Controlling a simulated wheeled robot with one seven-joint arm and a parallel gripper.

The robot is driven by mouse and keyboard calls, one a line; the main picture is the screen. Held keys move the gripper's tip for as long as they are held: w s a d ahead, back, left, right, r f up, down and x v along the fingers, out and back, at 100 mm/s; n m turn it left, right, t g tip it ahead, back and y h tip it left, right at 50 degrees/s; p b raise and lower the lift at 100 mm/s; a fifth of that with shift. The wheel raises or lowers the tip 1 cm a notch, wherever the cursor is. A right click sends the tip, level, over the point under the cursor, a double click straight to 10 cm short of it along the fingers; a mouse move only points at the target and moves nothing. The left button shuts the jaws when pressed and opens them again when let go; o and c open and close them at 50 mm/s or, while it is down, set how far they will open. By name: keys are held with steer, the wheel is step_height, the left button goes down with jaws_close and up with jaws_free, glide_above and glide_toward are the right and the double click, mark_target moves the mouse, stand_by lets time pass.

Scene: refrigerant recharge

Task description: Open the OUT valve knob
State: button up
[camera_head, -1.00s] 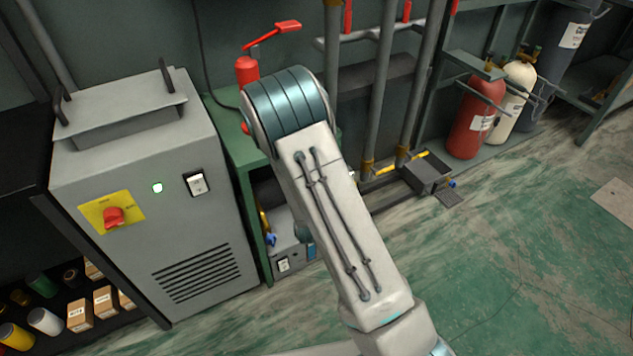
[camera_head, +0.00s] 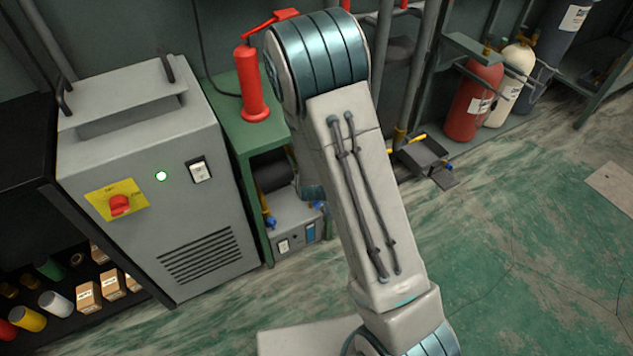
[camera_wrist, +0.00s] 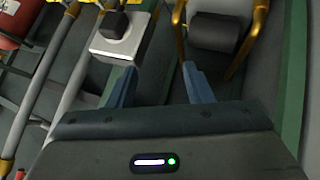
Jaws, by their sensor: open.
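A small grey machine (camera_head: 296,225) sits on the low shelf of the green bench in the head view. Small blue knob-like parts show at its left (camera_head: 270,221) and right (camera_head: 318,205); I cannot read which is the OUT valve knob. My gripper (camera_wrist: 159,67) is open and empty in the wrist view, its two fingers apart; in the head view it is hidden behind my arm. Beyond the fingers are a pale box with a black block (camera_wrist: 113,24) at upper left and a dark cylinder (camera_wrist: 212,35) between yellow pipes at upper right. No blue knob is identifiable there.
A grey cabinet (camera_head: 150,190) with a red switch stands left of the green bench (camera_head: 240,135). A red cylinder tool (camera_head: 252,90) stands on the bench top. Gas cylinders (camera_head: 473,100) stand at right. A green edge (camera_wrist: 292,80) runs close right of the gripper.

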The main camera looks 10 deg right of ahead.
steer(key=s+d+f+m+g+b, duration=0.2)
steer(key=s+d+f+m+g, duration=0.25)
steer(key=f, duration=0.45)
steer(key=s+d+f+m+g+b, duration=0.1)
steer(key=s+f+m+g, duration=0.35)
steer(key=s+f, duration=0.35)
steer(key=s+a+f+m+g+y+b, duration=0.2)
steer(key=s+a+f+m+y+b, duration=0.3)
steer(key=a+f+m+y, duration=0.55)
steer(key=w+m+t+y+b, duration=0.2)
steer(key=w+m+t+y, duration=0.35)
steer(key=m, duration=0.65)
steer(key=w+d+f+m+t+h+b, duration=0.1)
steer(key=w+d+m+t+h+b, duration=0.1)
steer(key=w+d+m+t+h, duration=0.9)
steer(key=w+a+m+t+y+b, duration=0.2)
steer(key=w+m+t+b, duration=0.1)
steer(key=w, duration=0.8)
steer(key=shift+a+m+y+b, duration=0.3)
steer(key=shift+a+m+b, duration=0.15)
steer(key=shift+b, duration=0.35)
